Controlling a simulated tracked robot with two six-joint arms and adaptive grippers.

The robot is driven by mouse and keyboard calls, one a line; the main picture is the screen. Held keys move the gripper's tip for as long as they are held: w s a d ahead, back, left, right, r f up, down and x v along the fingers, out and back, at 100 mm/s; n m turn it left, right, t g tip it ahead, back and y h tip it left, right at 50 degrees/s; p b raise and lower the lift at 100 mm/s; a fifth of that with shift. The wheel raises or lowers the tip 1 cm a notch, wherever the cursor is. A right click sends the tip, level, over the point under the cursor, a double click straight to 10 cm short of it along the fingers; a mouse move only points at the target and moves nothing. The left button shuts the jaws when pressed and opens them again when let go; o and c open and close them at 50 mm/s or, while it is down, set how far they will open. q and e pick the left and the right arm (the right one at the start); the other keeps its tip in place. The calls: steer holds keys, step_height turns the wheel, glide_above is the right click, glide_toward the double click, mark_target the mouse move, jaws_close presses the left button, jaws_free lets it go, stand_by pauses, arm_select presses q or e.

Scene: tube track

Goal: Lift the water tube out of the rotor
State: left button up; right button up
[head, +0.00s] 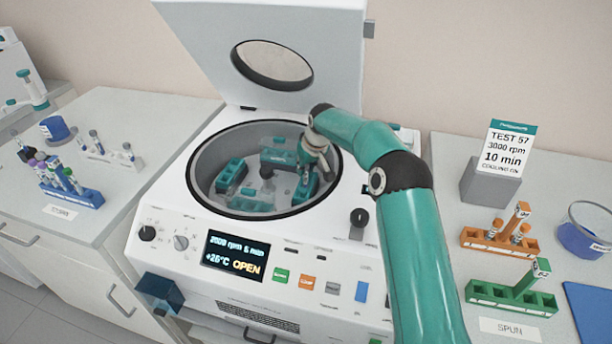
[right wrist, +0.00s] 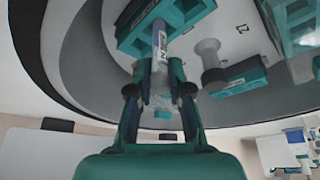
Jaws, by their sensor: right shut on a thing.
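The rotor sits inside the open round bowl (head: 200,165) of the white centrifuge, with several teal buckets such as the left one (head: 230,174). My right gripper (head: 308,172) reaches down into the bowl over the right-hand bucket (head: 306,190). In the right wrist view the gripper (right wrist: 160,92) is shut on a slim clear tube (right wrist: 160,52) with a white and blue label. The tube's far end is at a teal bucket (right wrist: 135,35); I cannot tell how deep it sits. Its contents are not clear. My left gripper is not in view.
The centrifuge lid (head: 330,55) stands open behind the bowl. On the right are an orange rack (head: 480,238), a green rack (head: 510,297) and a sign (head: 507,147). A blue rack (head: 85,198) and a white rack (head: 100,154) stand on the left bench.

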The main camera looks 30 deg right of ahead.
step_height(320, 180, up, 8)
steer(key=shift+f, duration=0.1)
step_height(320, 180, up, 9)
steer(key=p, duration=0.3)
steer(key=shift+p, duration=0.35)
step_height(320, 180, up, 4)
steer(key=p, duration=0.4)
steer(key=shift+p, duration=0.35)
steer(key=shift+a+f, duration=0.1)
